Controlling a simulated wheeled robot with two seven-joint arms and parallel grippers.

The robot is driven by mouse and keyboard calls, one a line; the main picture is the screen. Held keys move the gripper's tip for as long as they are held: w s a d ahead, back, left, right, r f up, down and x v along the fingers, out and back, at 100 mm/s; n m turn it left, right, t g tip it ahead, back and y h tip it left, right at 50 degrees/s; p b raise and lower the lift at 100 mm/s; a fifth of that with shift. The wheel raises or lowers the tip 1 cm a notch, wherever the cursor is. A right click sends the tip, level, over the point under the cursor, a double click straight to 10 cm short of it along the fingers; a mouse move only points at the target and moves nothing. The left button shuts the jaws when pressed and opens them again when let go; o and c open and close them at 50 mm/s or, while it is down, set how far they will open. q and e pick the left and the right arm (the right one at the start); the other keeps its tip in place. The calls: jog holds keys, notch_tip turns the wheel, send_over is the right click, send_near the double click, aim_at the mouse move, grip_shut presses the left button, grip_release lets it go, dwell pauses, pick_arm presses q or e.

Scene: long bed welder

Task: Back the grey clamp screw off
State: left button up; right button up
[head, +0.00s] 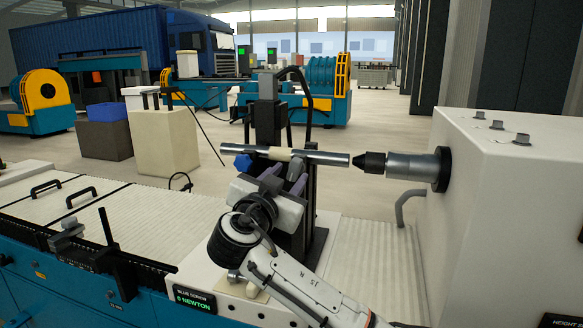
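My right gripper (284,178) is at the clamp in the middle of the head view, just below a horizontal metal bar (325,157). Its two dark fingers point up and away from me toward the bar's underside. I cannot tell whether they are open or shut. The grey clamp screw cannot be made out; the gripper and wrist cover that part of the clamp. A blue screw knob (243,162) shows just left of the fingers. A pointed tailstock centre (371,162) faces the bar's right end. My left gripper is not in view.
A dark upright torch head (267,120) with a cable stands behind the bar. The white tailstock housing (510,220) fills the right. A small display (195,299) reads "BLUE SCREW 0 NEWTON". The ribbed bed cover (150,220) to the left is mostly clear, with two black handles.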

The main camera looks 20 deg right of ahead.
aim_at(295, 169)
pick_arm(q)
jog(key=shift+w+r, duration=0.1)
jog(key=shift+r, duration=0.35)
pick_arm(e)
jog(key=shift+x, duration=1.5)
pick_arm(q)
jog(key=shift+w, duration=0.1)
pick_arm(e)
jog(key=shift+c, duration=0.8)
grip_shut()
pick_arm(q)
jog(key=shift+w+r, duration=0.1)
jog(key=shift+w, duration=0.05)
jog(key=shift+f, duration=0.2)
pick_arm(e)
jog(key=shift+a+f, duration=0.1)
